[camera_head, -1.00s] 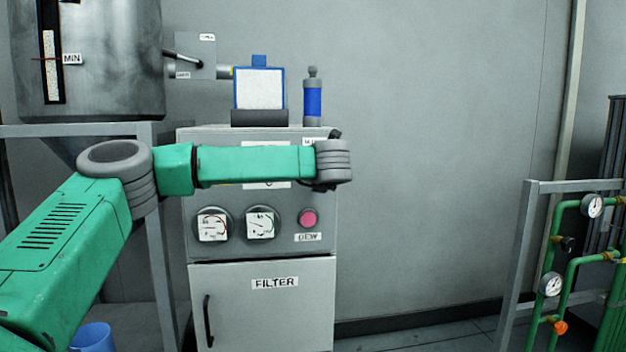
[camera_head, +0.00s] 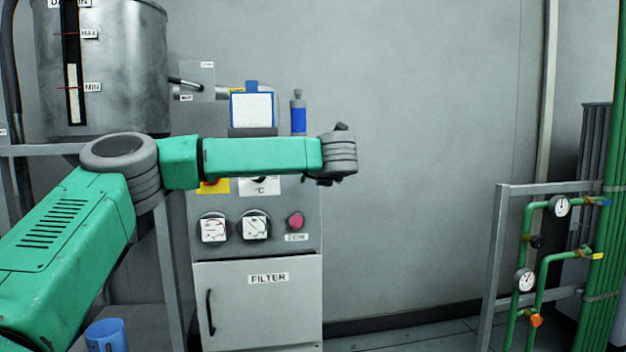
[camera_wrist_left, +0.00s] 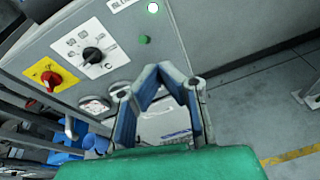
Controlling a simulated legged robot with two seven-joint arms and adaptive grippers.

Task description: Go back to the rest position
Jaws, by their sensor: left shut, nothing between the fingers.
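My left arm comes in from the left in the head view, with its forearm stretched level across the front of the grey filter cabinet (camera_head: 300,210). Its gripper is mostly hidden behind the wrist joint there. In the left wrist view my left gripper (camera_wrist_left: 163,72) is shut and empty, its two blue-padded fingers meeting at the tips. The cabinet's panel with a black dial and a red knob on a yellow plate (camera_wrist_left: 50,76) is left of the fingers. My right gripper is in neither view.
A metal tank (camera_head: 110,100) stands at the upper left. A blue-framed sheet (camera_head: 252,108) and a blue bottle (camera_head: 298,118) are on the cabinet. A blue bucket (camera_head: 106,336) is below the arm. Green pipes with gauges (camera_head: 559,206) stand at right; floor between is clear.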

